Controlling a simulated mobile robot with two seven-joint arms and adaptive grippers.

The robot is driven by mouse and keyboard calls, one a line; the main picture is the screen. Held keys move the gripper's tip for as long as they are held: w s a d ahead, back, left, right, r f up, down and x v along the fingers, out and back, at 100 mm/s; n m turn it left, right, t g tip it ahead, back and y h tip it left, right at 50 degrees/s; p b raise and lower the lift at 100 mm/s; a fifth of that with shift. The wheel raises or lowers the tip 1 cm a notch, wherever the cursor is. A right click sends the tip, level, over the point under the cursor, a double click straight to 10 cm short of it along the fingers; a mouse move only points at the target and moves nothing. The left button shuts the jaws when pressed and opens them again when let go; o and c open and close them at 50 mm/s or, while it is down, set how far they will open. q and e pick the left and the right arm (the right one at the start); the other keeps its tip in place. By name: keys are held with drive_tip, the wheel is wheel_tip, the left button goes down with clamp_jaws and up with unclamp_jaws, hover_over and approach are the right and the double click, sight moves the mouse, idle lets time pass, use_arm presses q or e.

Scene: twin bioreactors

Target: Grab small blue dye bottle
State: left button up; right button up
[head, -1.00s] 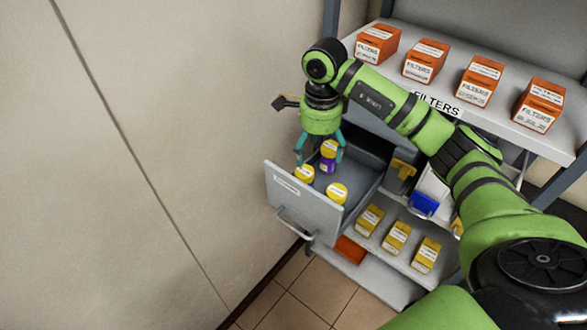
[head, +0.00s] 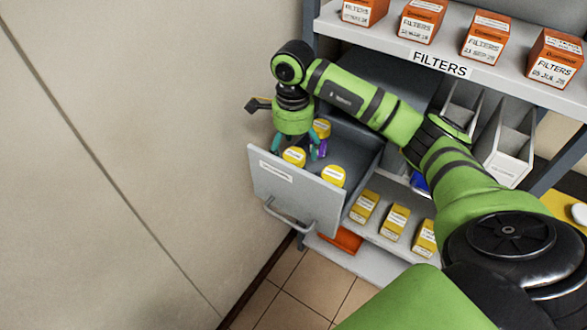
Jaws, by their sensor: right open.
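An open grey drawer (head: 300,198) holds three small bottles with yellow caps. One cap (head: 321,127) is at the back, with a purple body partly showing below it. A second cap (head: 294,156) is at the front left. A third cap (head: 333,177) is at the front right. The bodies of the front two are mostly hidden, so I cannot tell which bottle is blue. My right gripper (head: 296,148) points down over the left part of the drawer. Its teal fingers are open around or just behind the front-left cap, and contact cannot be judged. My left gripper is out of view.
A shelf (head: 370,40) with several orange filter boxes (head: 420,20) is above and right of the drawer. Yellow boxes (head: 396,222) stand on a lower shelf. Grey bins (head: 508,145) are at right. A beige wall (head: 130,150) bounds the left.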

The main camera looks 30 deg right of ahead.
sight(294, 155)
drive_tip(key=shift+s+d+f+p, duration=0.1)
drive_tip(key=shift+f+p, duration=0.65)
drive_tip(key=shift+f, duration=0.05)
drive_tip(key=f, duration=0.1)
drive_tip(key=f+p, duration=0.1)
drive_tip(key=f, duration=0.1)
drive_tip(key=shift+w+d+f+p, duration=0.1)
drive_tip(key=shift+w+f+p, duration=0.1)
drive_tip(key=shift+f+p, duration=0.1)
drive_tip(key=shift+f, duration=0.2)
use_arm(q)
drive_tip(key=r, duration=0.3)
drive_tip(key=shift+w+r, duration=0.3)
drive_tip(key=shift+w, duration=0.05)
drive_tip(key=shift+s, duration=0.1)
use_arm(e)
drive_tip(key=c, duration=1.4)
